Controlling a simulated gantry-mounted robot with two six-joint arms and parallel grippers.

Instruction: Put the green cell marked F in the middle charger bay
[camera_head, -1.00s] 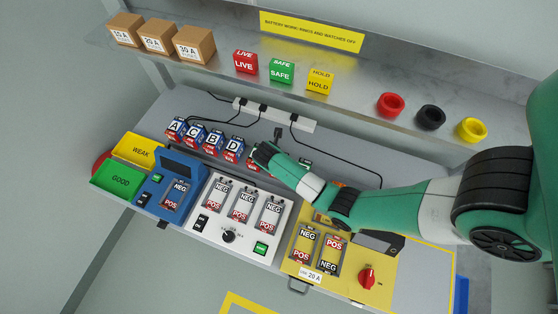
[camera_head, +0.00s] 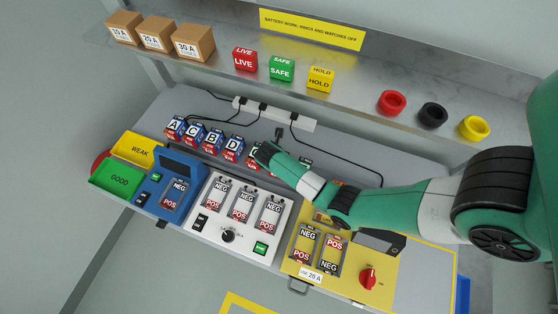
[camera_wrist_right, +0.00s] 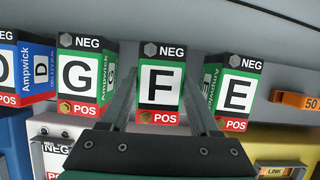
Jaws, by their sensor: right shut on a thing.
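The green cell marked F (camera_wrist_right: 161,84) stands upright in the right wrist view, with NEG at its top and POS at its bottom. My right gripper (camera_wrist_right: 160,100) has a finger on each side of it and is shut on it. In the head view this gripper (camera_head: 266,153) is at the right part of the cell row, and its hand hides cell F. The white charger (camera_head: 228,236) has three bays side by side. The middle charger bay (camera_head: 241,207) shows NEG at the far end and POS at the near end. My left gripper is out of view.
Green cells G (camera_wrist_right: 80,75) and E (camera_wrist_right: 237,92) stand close on either side of F. Blue cells (camera_head: 194,134) stand left in the row. A blue tester (camera_head: 150,195) and a yellow unit (camera_head: 345,280) flank the charger. A shelf with blocks is behind.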

